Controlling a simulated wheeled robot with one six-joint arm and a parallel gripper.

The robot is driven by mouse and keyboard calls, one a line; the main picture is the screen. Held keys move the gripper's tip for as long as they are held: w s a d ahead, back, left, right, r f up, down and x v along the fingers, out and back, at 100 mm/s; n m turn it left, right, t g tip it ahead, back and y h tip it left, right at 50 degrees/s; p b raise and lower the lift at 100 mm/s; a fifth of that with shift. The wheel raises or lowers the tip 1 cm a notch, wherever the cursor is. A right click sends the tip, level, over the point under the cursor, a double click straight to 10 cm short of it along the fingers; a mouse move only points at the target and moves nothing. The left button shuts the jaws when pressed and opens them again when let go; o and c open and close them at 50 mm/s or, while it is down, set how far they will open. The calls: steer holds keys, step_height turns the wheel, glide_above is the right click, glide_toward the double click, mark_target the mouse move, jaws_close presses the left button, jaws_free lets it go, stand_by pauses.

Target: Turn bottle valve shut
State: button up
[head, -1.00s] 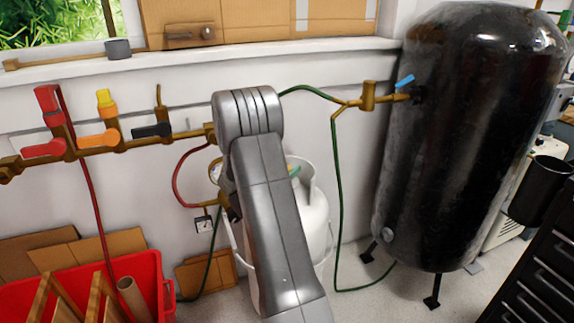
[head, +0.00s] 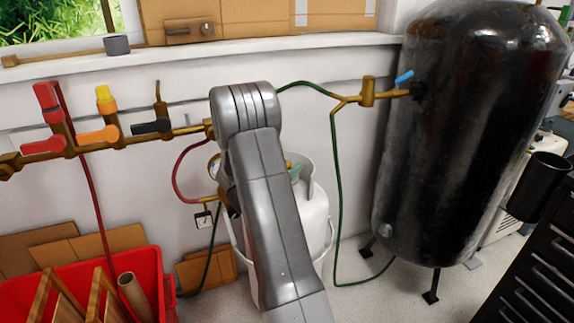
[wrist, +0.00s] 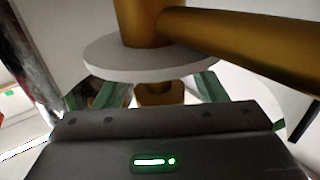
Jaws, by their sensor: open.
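The white gas bottle (head: 316,222) stands on the floor by the wall, partly hidden behind my arm. Its valve is mostly hidden in the head view. In the wrist view a pale round disc (wrist: 120,65) sits around a thick brass stem (wrist: 136,22), and a brass pipe runs off to the right. A smaller brass part (wrist: 158,93) shows below the disc. My gripper (wrist: 143,90) is open, with green fingers on either side of that small part; their ends are hidden behind the disc. I cannot tell whether they touch it. A teal bit of my gripper (head: 296,171) shows beside the arm.
A brass manifold (head: 100,142) with coloured levers runs along the wall at left. A red hose (head: 178,172) and a green hose (head: 338,200) hang near the bottle. A black tank (head: 460,140) stands right, a red crate (head: 160,280) lower left.

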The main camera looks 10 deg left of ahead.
steer(key=p+v, duration=0.1)
steer(key=v, duration=0.6)
steer(key=shift+s+a, duration=0.1)
steer(key=shift+s, duration=0.05)
